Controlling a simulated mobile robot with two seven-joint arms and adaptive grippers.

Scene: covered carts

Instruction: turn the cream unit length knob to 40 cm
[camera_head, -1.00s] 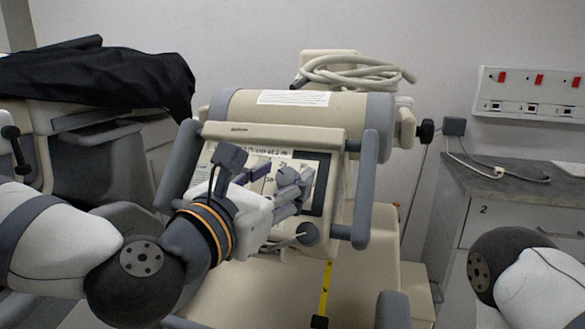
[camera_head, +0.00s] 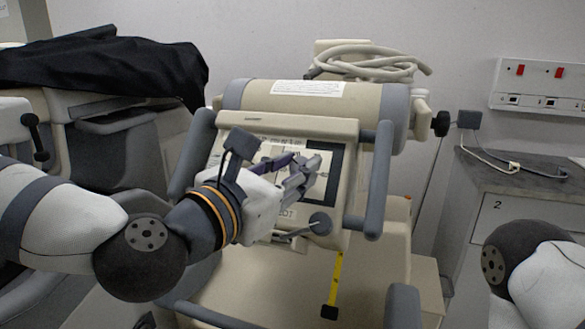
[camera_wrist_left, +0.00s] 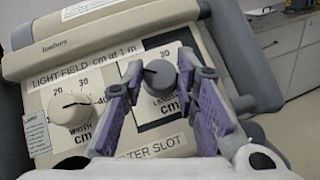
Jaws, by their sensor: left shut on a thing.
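The cream unit (camera_head: 285,103) stands tilted in the middle of the head view, its labelled front panel facing me. In the left wrist view, the dark grey length knob (camera_wrist_left: 160,76) sits above a partly covered "LENGTH cm" label. My left gripper (camera_head: 306,166) is shut on this knob, with a purple-padded finger on each side; it also shows in the left wrist view (camera_wrist_left: 160,68). My right gripper is out of view.
The cream width knob (camera_wrist_left: 70,108) is left of my fingers. Grey handles (camera_head: 381,180) flank the panel. A small grey knob (camera_head: 320,223) and yellow tape (camera_head: 336,272) are below. A cabinet (camera_head: 510,215) stands right; a black cover (camera_head: 110,68) lies left.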

